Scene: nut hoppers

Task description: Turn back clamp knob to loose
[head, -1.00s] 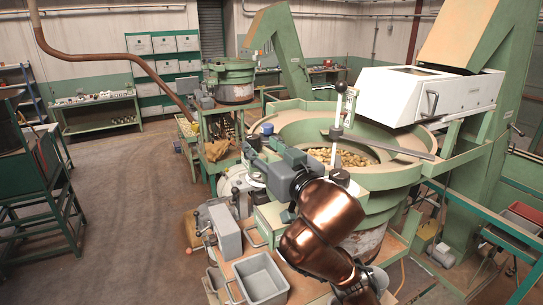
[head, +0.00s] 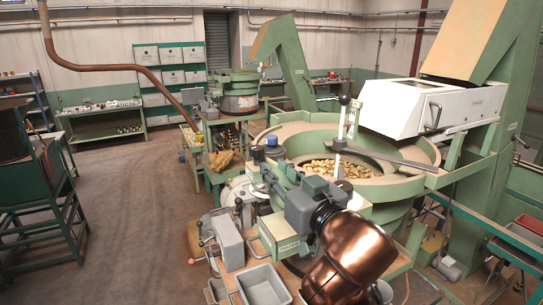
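My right arm comes in from the bottom with a copper-coloured link. Its grey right gripper (head: 266,174) points up and left, at the near left side of the big green bowl. The finger gap is too small and partly hidden to read. Silver fittings with small dark knobs (head: 238,202) sit left of the gripper. My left gripper is out of view.
The green bowl (head: 405,190) holds brass nuts (head: 325,169). A white hopper box (head: 430,110) overhangs at right. Grey bins (head: 264,285) stand in front.

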